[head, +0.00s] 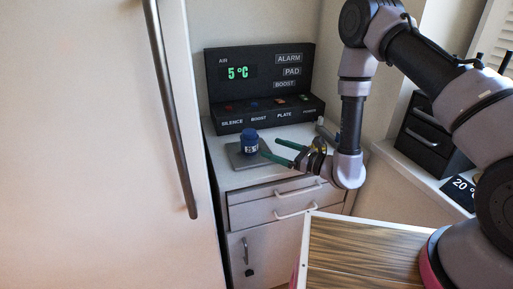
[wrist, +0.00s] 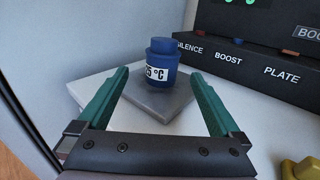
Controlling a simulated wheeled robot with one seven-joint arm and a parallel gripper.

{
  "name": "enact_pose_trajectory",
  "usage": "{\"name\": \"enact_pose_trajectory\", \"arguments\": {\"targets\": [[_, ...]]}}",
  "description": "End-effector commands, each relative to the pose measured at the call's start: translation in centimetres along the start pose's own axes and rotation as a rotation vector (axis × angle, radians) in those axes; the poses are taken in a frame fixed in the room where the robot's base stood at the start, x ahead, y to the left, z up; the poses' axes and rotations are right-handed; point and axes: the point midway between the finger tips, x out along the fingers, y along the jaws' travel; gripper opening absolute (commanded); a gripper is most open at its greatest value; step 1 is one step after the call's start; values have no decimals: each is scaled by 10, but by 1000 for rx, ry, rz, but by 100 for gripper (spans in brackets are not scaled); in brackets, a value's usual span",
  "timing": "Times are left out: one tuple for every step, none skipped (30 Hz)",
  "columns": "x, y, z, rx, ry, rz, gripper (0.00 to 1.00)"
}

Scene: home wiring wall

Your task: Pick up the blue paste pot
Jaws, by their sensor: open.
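The blue paste pot (head: 250,141) stands upright on a grey plate (head: 236,157) on top of the white cabinet. In the wrist view the blue paste pot (wrist: 161,62) shows a white label reading what looks like 25 °C, and it stands on the grey plate (wrist: 160,103). My gripper (head: 271,150) has green fingers and is open, to the right of the pot in the head view. In the wrist view my gripper (wrist: 162,90) has its fingers spread apart, with the pot beyond them and roughly centred between them. Nothing is held.
A black control panel (head: 262,72) reading 5 °C stands behind the pot, with labelled buttons along its base. A tall white door with a handle (head: 172,110) is at the left. A yellow object (wrist: 301,168) is at the wrist view's lower right.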

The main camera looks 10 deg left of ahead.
Motion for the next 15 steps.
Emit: {"name": "enact_pose_trajectory", "arguments": {"targets": [[5, 1, -2, 0, 1, -2, 100], [8, 1, -3, -1, 1, -2, 100], [15, 1, -3, -2, 1, -1, 100], [20, 1, -2, -3, 0, 0, 100], [25, 1, -2, -2, 0, -1, 100], [32, 1, -2, -3, -1, -1, 100], [36, 0, -2, -3, 0, -1, 100], [40, 0, -2, -3, 1, -1, 100], [45, 0, -2, -2, 0, -1, 100], [48, 0, -2, -2, 0, -1, 100], [50, 0, -2, -2, 1, -2, 100], [53, 0, -2, 0, 2, -3, 100], [54, 0, -3, 0, 1, -2, 100], [56, 0, -3, 0, 1, -2, 100], [60, 0, -3, -1, 0, -1, 100]]}}
